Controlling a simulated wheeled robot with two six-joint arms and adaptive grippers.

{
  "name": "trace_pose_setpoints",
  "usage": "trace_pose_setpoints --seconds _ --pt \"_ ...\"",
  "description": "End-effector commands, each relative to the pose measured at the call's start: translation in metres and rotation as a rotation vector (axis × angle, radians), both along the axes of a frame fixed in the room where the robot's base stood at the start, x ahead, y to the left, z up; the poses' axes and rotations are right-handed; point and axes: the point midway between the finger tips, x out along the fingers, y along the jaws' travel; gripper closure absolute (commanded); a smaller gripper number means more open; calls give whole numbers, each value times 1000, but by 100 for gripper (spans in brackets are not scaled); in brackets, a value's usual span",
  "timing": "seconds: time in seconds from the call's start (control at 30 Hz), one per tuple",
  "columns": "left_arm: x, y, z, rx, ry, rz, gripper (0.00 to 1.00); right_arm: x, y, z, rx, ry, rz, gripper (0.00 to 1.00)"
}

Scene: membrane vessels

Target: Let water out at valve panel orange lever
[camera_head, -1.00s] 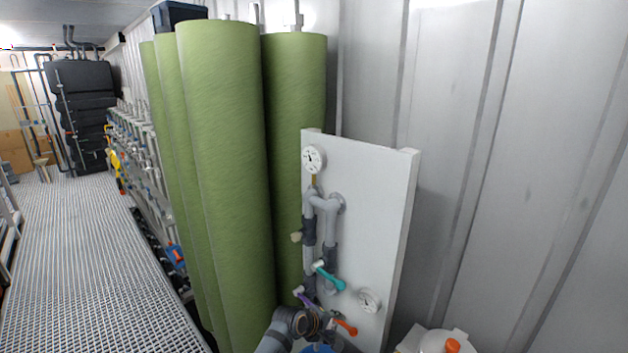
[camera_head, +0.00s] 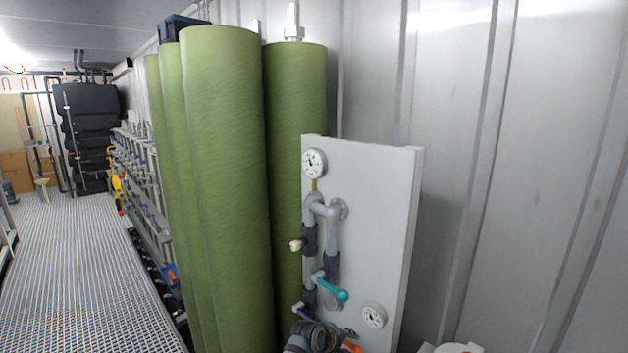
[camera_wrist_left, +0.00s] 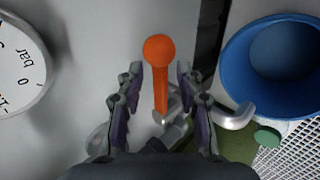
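The orange lever (camera_wrist_left: 160,75) stands between the two fingers of my left gripper (camera_wrist_left: 160,72) in the left wrist view. The fingers are open, with a gap on each side of the lever. In the head view the orange lever (camera_head: 352,346) shows only partly at the bottom edge, beside my left gripper (camera_head: 335,335). My right gripper is in neither view.
A blue round container (camera_wrist_left: 240,70) stands at the right in the wrist view, near a bent grey pipe (camera_wrist_left: 238,117). A gauge (camera_wrist_left: 18,70) is at the left. Tall green vessels (camera_head: 225,180) stand left of the panel. A grated walkway (camera_head: 75,270) lies open farther left.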

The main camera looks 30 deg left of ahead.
Motion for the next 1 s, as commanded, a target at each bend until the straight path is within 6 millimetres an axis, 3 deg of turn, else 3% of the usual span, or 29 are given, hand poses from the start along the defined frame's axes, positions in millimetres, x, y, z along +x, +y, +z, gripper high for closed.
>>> trace_pose_setpoints --seconds 0.03,0.23,0.57,0.8,1.0 --pt "0 0 0 0 0 0 74 0 0 0 0 0 0 100" --pt "0 0 0 0 0 0 100 0 0 0 0 0 0 100" --pt "-1 2 -1 2 2 -16 100 0 0 0 0 0 0 100" --pt "-12 11 -4 3 1 -291 100 0 0 -14 0 0 0 100" --pt "-16 11 -2 2 0 -353 100 0 0 -16 0 0 0 100"
